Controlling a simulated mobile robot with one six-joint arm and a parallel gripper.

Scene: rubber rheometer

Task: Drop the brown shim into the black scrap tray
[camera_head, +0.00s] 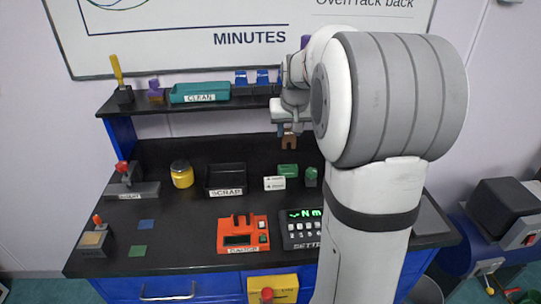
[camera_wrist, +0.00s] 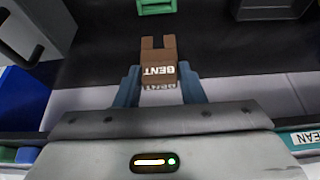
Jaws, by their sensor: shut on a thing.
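The brown shim (camera_head: 289,143) is a small forked piece hanging below my gripper (camera_head: 289,132) in the head view. In the wrist view the brown shim (camera_wrist: 159,57) carries a white label reading BENT, with its two prongs pointing away from the jaws. My gripper (camera_wrist: 160,88) is shut on its labelled end, a blue-grey finger on each side. The shim is held above the bench, clear of it. The black scrap tray (camera_head: 226,191), labelled SCRAP, stands on the bench to the left and lower in the picture. Its inside looks dark, and I see nothing in it.
The shelf with the teal CLEAN tray (camera_head: 200,93) is close to my gripper at the back. A yellow jar (camera_head: 182,174) stands left of the scrap tray. A white card (camera_head: 274,183) and green blocks (camera_head: 288,170) stand to its right. An orange device (camera_head: 243,234) is in front.

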